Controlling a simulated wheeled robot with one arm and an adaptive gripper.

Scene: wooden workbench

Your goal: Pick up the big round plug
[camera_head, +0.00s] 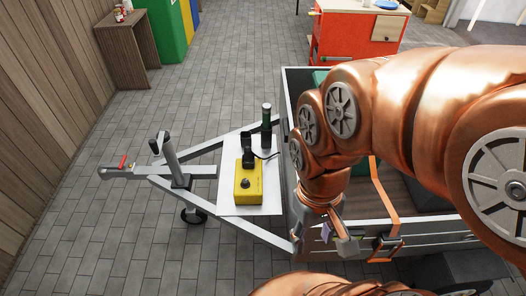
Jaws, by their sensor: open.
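A black plug-like piece (247,150) with a thin dark cable stands on the white plate of the trailer's drawbar, just behind a yellow box (248,183). It may be the big round plug, but it is too small to be sure. A dark upright cylinder (267,118) stands behind it to the right. My gripper (322,240) is open, with its fingers spread and pointing down, at the trailer's front side wall. It is to the right of and nearer than the yellow box, apart from the plug-like piece. A small purple patch shows between the fingers; I cannot tell what it is.
The trailer bed (360,206) lies under my copper arm, which hides much of it. An orange strap (383,190) crosses its side. An upright grey post (165,152) stands on the drawbar at left. A red cabinet (355,38) is behind.

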